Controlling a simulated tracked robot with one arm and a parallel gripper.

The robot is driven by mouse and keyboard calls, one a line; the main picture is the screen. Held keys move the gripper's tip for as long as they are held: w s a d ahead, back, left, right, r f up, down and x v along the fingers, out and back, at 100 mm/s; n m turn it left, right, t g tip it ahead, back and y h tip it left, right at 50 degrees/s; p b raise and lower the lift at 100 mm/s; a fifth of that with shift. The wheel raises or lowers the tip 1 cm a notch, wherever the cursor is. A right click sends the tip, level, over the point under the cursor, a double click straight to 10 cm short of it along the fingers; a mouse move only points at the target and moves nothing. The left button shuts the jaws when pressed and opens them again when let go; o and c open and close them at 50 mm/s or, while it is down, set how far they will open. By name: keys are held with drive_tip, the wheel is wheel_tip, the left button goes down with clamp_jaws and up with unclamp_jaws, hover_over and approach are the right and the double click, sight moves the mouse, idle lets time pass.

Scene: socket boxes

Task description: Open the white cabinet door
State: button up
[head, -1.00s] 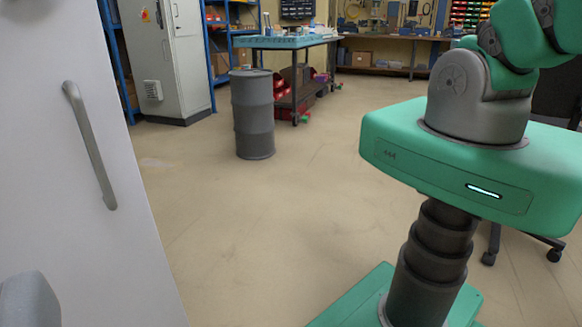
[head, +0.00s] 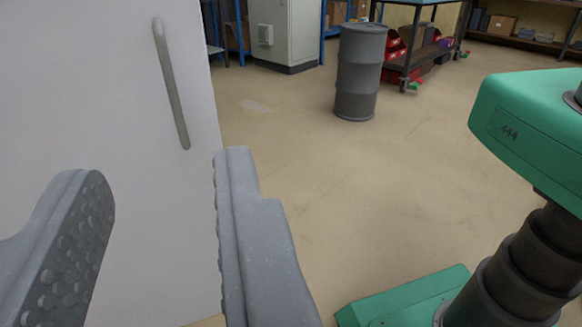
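The white cabinet door (head: 150,215) fills the left of the view. Its grey bar handle (head: 170,85) runs near the door's right edge, slightly tilted. The door looks closed or nearly so, but its frame is out of view, so I cannot tell. My gripper (head: 160,190) is open, with its two grey, bumpy fingers wide apart at the bottom left. Nothing is between the fingers except the door surface behind them. The handle is above and beyond the fingertips, apart from them.
A grey metal barrel (head: 358,75) stands on the beige floor (head: 370,200). Behind it are a light grey cabinet (head: 285,35) and a workbench with red bins (head: 395,45). The floor between is clear.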

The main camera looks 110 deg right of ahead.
drive_tip(key=shift+s+d+p, duration=0.1)
drive_tip(key=shift+s+p, duration=0.2)
drive_tip(key=shift+s, duration=0.2)
